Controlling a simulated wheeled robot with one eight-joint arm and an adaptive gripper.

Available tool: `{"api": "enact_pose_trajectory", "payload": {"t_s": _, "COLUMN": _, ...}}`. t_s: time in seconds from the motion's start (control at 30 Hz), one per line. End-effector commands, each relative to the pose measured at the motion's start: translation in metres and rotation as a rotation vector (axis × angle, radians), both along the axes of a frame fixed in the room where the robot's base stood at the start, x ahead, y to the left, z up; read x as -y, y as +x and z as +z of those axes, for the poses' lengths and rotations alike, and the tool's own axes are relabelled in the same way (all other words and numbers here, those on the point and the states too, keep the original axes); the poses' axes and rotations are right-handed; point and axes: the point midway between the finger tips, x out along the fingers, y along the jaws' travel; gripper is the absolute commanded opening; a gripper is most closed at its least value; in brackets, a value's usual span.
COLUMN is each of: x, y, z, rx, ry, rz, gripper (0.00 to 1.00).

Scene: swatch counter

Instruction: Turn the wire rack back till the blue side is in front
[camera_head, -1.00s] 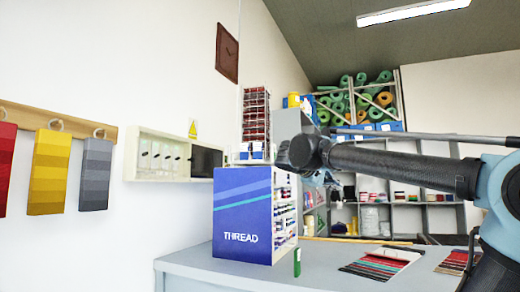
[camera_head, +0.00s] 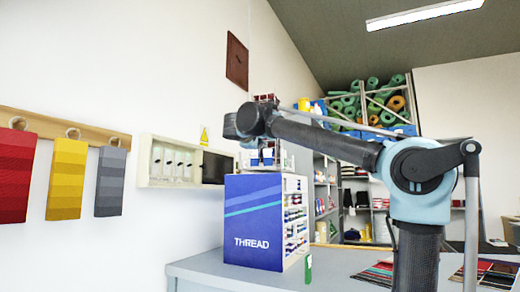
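The wire rack (camera_head: 266,98) stands at the back of the counter, behind the blue thread cabinet. My arm crosses in front of it and hides its middle. Only its dark red top and a pale lower part with some blue show around the arm. I cannot tell which side faces front now. My gripper is at the far end of the arm, by the rack in the picture. The dark wrist joints cover that spot, so I cannot make out its fingers or whether it touches the rack.
Swatch cards (camera_head: 378,272) lie to the right. Red, yellow and grey swatches (camera_head: 67,178) hang on the left wall beside a white wall case (camera_head: 170,163).

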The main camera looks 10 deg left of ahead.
Motion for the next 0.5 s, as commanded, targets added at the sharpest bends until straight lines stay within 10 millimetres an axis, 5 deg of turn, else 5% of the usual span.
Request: {"api": "enact_pose_trajectory", "payload": {"t_s": 0.5, "x": 0.034, "y": 0.074, "z": -0.005, "rx": 0.000, "ry": 0.000, "rz": -0.006, "gripper": 0.00}}
